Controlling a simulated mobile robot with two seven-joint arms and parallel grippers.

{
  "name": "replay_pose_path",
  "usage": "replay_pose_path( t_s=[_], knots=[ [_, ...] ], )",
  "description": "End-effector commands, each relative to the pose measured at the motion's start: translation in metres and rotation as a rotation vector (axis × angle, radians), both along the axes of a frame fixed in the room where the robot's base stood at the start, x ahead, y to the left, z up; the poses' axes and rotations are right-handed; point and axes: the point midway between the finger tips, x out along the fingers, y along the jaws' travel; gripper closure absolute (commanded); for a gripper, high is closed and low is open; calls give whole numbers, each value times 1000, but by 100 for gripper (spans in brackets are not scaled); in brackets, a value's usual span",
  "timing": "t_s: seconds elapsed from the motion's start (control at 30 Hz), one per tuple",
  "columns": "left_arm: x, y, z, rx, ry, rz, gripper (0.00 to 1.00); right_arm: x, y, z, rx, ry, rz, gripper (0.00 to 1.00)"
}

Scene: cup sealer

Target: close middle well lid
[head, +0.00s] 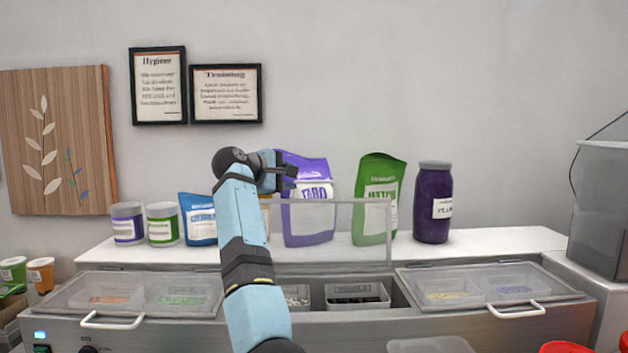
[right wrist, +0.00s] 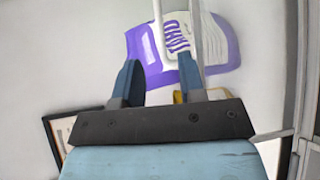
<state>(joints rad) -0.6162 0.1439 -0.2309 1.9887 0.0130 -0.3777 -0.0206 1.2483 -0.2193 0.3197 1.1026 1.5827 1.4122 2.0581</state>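The middle well lid (head: 335,235) is a clear panel standing upright at the back of the open middle well (head: 400,296). Two bins show in the well, one with pale contents and one with dark contents. My right gripper (head: 288,178) is raised near the lid's upper left part, in front of the purple taro bag. In the right wrist view its fingers (right wrist: 158,80) are apart, with pale bars (right wrist: 194,30) of the lid or its handle beyond or near them. I cannot tell whether they touch. My right arm hides the lid's left part. My left gripper is not in view.
The left lid (head: 135,292) and right lid (head: 490,286) lie shut, each with a white front handle. On the shelf behind stand the taro bag (head: 308,220), a green bag (head: 372,228), a purple jar (head: 433,205), a blue bag (head: 199,220) and two tubs.

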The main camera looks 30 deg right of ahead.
Motion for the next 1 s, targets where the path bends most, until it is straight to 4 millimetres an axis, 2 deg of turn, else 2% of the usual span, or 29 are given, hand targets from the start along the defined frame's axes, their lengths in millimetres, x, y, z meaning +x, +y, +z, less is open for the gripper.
replay_pose_path(
  t_s=[0.03,0.2,0.4,0.6,0.87,0.9,1.0],
  knots=[
    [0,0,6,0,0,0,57,2,-13,-1,-1,3,-3,63],
    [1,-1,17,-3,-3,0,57,10,-48,-10,-2,2,-3,63],
    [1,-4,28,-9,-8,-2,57,17,-77,-19,-2,1,-2,63],
    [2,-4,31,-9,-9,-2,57,21,-90,-24,-1,1,-1,63],
    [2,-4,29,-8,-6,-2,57,21,-91,-25,0,0,-1,63],
    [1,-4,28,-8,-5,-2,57,21,-91,-25,0,0,-1,65],
    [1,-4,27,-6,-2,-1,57,21,-91,-25,0,0,-1,88]
  ],
)
